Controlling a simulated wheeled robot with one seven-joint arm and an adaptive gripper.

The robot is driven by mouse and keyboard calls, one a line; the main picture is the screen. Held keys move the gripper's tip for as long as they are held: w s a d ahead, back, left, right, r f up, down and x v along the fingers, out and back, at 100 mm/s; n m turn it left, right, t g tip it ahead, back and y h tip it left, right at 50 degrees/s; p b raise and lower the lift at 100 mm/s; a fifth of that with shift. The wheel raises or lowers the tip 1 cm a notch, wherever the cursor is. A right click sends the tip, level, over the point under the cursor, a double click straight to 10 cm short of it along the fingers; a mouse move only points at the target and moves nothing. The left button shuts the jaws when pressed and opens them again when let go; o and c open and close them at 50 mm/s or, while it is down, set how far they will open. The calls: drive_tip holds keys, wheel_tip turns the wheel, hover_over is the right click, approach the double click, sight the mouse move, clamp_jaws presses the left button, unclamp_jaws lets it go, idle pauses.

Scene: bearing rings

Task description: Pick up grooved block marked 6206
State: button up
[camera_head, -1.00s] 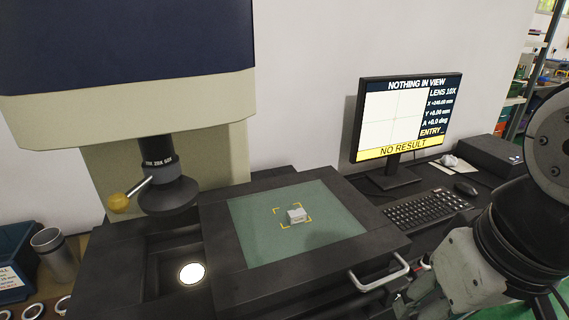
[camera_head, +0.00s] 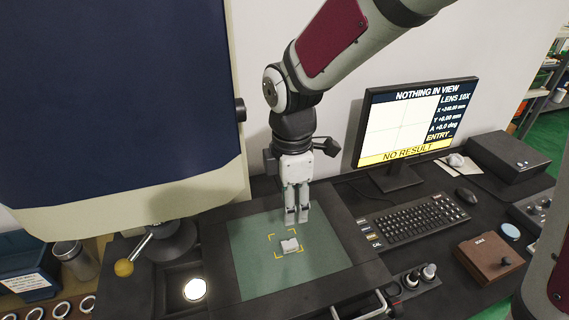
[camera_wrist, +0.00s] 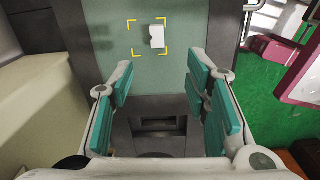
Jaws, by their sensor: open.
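A small white grooved block (camera_head: 289,246) sits on the green stage plate (camera_head: 250,270), inside yellow corner marks. It also shows in the wrist view (camera_wrist: 157,37), with a notch in one side. Its marking is too small to read. My gripper (camera_head: 297,218) hangs fingers down above the far part of the plate, just behind the block in the head view. In the wrist view my gripper (camera_wrist: 160,80) has its teal finger pads wide apart with nothing between them. The block lies beyond the fingertips.
The measuring machine's big dark head (camera_head: 120,90) stands at the left, its lens and yellow knob (camera_head: 124,268) beside the stage. A monitor (camera_head: 412,118) reads NOTHING IN VIEW. A keyboard (camera_head: 418,219) and a brown box (camera_head: 488,258) lie to the right.

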sight(286, 245)
drive_tip(key=shift+n, duration=0.4)
drive_tip(key=f, duration=0.4)
drive_tip(key=f+p, duration=0.1)
drive_tip(key=f, duration=0.9)
drive_tip(key=shift+w+a+f+p, duration=0.1)
drive_tip(key=shift+w+a+p, duration=0.1)
drive_tip(key=shift+a+p, duration=0.2)
clamp_jaws()
